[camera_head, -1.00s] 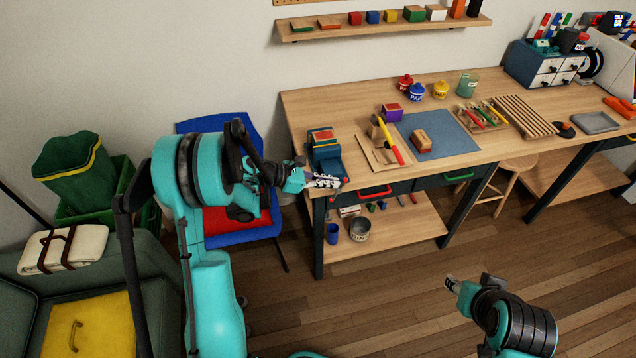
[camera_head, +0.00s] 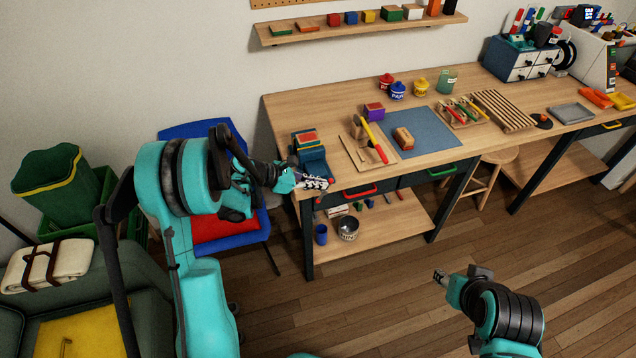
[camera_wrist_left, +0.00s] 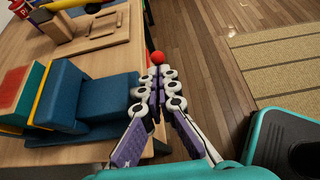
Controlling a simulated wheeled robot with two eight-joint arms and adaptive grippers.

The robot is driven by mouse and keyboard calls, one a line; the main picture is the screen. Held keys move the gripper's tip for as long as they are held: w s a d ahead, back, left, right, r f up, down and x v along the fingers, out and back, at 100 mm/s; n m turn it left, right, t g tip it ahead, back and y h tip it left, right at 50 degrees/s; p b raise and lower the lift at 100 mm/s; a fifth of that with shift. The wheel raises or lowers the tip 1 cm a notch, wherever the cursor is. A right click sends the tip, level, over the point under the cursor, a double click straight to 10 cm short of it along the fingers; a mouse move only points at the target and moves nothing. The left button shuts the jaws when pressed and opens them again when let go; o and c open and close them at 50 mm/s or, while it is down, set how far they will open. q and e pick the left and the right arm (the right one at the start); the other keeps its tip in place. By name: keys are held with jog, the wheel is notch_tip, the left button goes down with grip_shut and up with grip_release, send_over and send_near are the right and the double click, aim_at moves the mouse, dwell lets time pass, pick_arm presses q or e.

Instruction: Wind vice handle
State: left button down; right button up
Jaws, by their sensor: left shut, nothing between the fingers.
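The blue vice (camera_head: 312,160) sits at the left front corner of the wooden bench. In the left wrist view, its blue body (camera_wrist_left: 108,97) is left of my fingers. A red ball knob (camera_wrist_left: 157,57) shows just past my fingertips; it looks like an end of the vice handle, whose bar is mostly hidden. My left gripper (camera_head: 318,184) is at the vice's front, and its fingers (camera_wrist_left: 157,88) are shut with nothing between them. Whether they touch the handle I cannot tell. My right gripper (camera_head: 440,277) is over the floor, away from the bench, its fingers too small to read.
Coloured blocks (camera_wrist_left: 22,92) are at the vice, left in the wrist view. A wooden board with a red-and-yellow tool (camera_head: 374,140) lies to its right, beside a blue mat (camera_head: 430,130). A blue chair (camera_head: 197,130) stands left of the bench. Floor in front is open.

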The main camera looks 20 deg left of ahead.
aim_at(332, 181)
pick_arm(q)
jog(key=shift+w+d+r+g+y+p, duration=0.1)
jog(key=shift+d+g+y+p, duration=0.05)
jog(key=shift+g+y+p, duration=0.2)
jog(key=shift+w+d+r+g+y, duration=0.1)
jog(key=shift+d+g+y, duration=0.15)
jog(key=shift+y, duration=0.3)
jog(key=shift+w+d+p, duration=0.15)
jog(key=shift+d+p, duration=0.05)
jog(key=shift+p, duration=0.1)
jog(key=shift+w+d+b, duration=0.4)
jog(key=shift+d+b, duration=0.1)
jog(key=shift+d, duration=0.1)
jog(key=shift+b+x, duration=0.75)
jog(key=shift+x, duration=0.25)
jog(key=shift+w+d, duration=0.25)
jog(key=shift+d, duration=0.15)
jog(key=shift+d+f, duration=0.15)
jog(key=shift+f, duration=0.15)
jog(key=shift+w+d+f, duration=0.15)
